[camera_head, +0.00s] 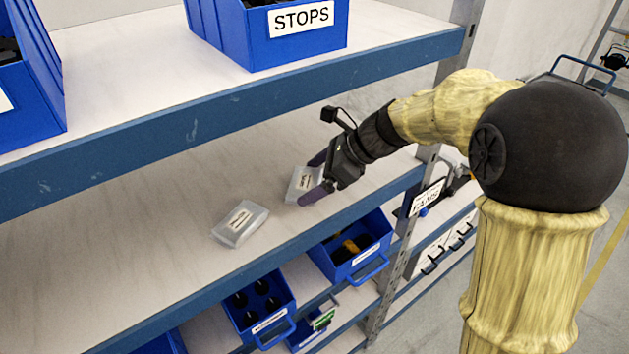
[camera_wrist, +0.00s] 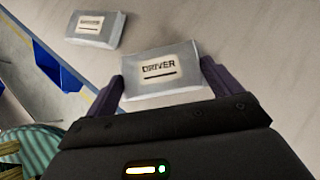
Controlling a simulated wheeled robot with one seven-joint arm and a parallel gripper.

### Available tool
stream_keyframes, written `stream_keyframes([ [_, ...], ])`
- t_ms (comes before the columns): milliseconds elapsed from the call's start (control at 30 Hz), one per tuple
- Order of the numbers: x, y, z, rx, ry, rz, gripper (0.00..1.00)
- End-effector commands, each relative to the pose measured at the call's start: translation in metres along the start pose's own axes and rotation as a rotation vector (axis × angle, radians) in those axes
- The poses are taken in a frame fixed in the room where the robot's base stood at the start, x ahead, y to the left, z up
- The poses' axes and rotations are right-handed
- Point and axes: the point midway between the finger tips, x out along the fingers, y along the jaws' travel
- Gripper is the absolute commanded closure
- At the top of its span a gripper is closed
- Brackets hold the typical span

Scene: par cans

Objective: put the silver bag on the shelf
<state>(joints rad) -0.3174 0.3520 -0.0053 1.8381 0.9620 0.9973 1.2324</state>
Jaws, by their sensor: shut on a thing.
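A silver bag (camera_wrist: 165,75) with a label reading DRIVER is between the two dark fingers of my gripper (camera_wrist: 162,88) in the wrist view. My gripper (camera_head: 316,183) is shut on it. In the head view the bag (camera_head: 301,181) is at or just above the middle shelf (camera_head: 130,240); I cannot tell whether it touches. A second silver bag (camera_head: 240,222) with a label lies flat on that shelf to the left, nearer the front edge. It also shows in the wrist view (camera_wrist: 94,38).
A blue bin labelled STOPS (camera_head: 265,40) stands on the upper shelf, whose blue front beam (camera_head: 200,125) runs above the middle shelf. Blue bins (camera_head: 350,245) with dark items stand below. The middle shelf is clear to the left and behind the bags.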

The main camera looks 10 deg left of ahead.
Motion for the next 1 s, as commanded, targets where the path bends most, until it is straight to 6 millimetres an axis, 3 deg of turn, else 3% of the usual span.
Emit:
stream_keyframes([
  [133,0.011,0.001,-0.012,0.004,0.001,0.002,0.34],
  [367,0.013,0.0,-0.015,0.0,0.001,0.0,0.34],
  [400,0.013,0.0,-0.015,0.0,0.002,0.0,0.02],
  [433,0.013,0.0,-0.015,0.0,0.002,0.0,0.0],
  [767,0.007,-0.001,-0.015,0.001,0.0,-0.004,0.0],
  [1000,-0.026,-0.001,-0.016,-0.001,-0.001,-0.007,0.0],
])
